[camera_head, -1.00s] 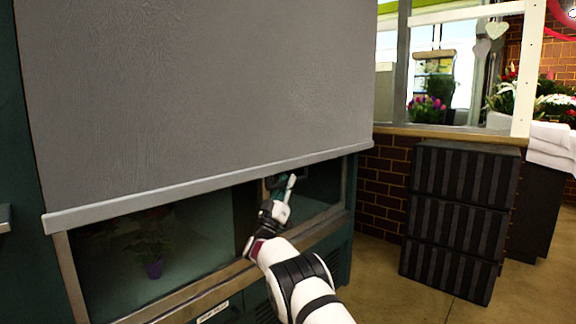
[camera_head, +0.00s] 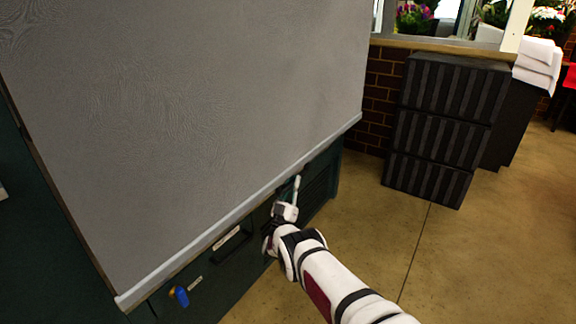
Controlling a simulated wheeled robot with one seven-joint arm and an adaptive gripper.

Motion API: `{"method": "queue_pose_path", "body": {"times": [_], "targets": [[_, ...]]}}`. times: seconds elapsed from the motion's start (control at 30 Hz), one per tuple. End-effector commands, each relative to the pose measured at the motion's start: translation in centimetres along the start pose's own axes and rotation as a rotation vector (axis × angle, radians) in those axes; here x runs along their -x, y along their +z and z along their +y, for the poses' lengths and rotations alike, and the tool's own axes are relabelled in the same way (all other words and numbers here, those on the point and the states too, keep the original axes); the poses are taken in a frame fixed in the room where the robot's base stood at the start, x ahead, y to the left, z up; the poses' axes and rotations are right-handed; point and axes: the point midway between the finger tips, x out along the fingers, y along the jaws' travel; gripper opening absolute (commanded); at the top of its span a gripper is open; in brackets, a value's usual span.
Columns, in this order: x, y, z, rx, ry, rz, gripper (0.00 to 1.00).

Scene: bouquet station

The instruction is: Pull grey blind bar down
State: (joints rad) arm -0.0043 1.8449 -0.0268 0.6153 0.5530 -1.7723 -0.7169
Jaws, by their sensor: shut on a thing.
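The grey blind (camera_head: 190,110) hangs over the front of the dark green cabinet and covers its opening. Its light grey bar (camera_head: 225,219) runs along the blind's lower edge, slanting from lower left to upper right in the picture. The bar is level with the cabinet's lower panel. My gripper (camera_head: 292,188) is at the right part of the bar, shut on it. The fingertips are small and partly hidden by my wrist and the bar, so the exact contact does not show.
The cabinet's lower front (camera_head: 232,262) has a handle, a lock with a blue tag (camera_head: 181,296) and vents. Black stacked crates (camera_head: 444,127) stand to the right by a brick wall. White folded cloths (camera_head: 538,62) lie behind them. The floor (camera_head: 440,260) at right is clear.

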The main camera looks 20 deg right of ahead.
Motion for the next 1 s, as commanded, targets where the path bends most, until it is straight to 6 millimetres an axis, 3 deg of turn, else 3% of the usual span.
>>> {"method": "queue_pose_path", "body": {"times": [0.13,0.57,0.6,0.67,1.0], "targets": [[1.31,0.87,0.41,0.006,0.005,-0.003,0.0],[1.74,1.17,0.41,0.007,0.0,-0.007,0.0],[1.75,1.18,0.39,0.007,0.0,-0.008,0.25],[1.71,1.15,0.37,0.007,-0.001,-0.007,0.36],[1.68,0.89,0.27,0.003,0.0,-0.002,0.36]]}}
